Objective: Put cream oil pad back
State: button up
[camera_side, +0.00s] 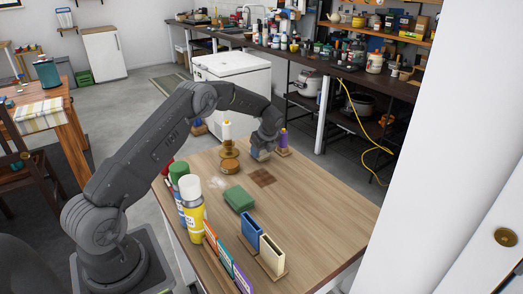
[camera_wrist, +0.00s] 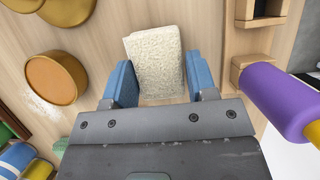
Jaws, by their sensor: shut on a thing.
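The cream oil pad (camera_wrist: 155,62) is a pale, rough-textured block, seen in the wrist view between the two blue fingers of my gripper (camera_wrist: 157,82). The gripper is shut on it, one finger on each side. In the side view my gripper (camera_side: 262,153) points down over the far part of the wooden table, and the pad is mostly hidden there. Whether the pad touches the table I cannot tell.
A purple bottle (camera_side: 283,139) stands close right of my gripper, also in the wrist view (camera_wrist: 285,98). A round orange-brown tin (camera_side: 229,167) sits close left. A brown patterned square (camera_side: 263,178), a green block (camera_side: 239,198) and a yellow spray can (camera_side: 191,208) are nearer. The table's right side is clear.

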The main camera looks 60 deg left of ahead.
jog(key=o, duration=1)
jog(key=shift+f, duration=0.1)
jog(key=v, duration=1.2)
jog(key=s+d+r+n+t+h, duration=0.25)
jog(key=s+d+r+n, duration=0.55)
jog(key=s+d+r, duration=0.65)
jog(key=s+d+n+t, duration=0.1)
jog(key=s+d+n, duration=0.2)
jog(key=s, duration=0.3)
jog(key=s+d+n+t+h, duration=0.1)
jog(key=s+d+n, duration=0.2)
jog(key=s, duration=0.4)
jog(key=s+d+n+t+h, duration=0.1)
jog(key=s+d+n, duration=0.3)
jog(key=s+d, duration=0.1)
jog(key=shift+s+d, duration=0.2)
jog(key=shift+s, duration=0.65)
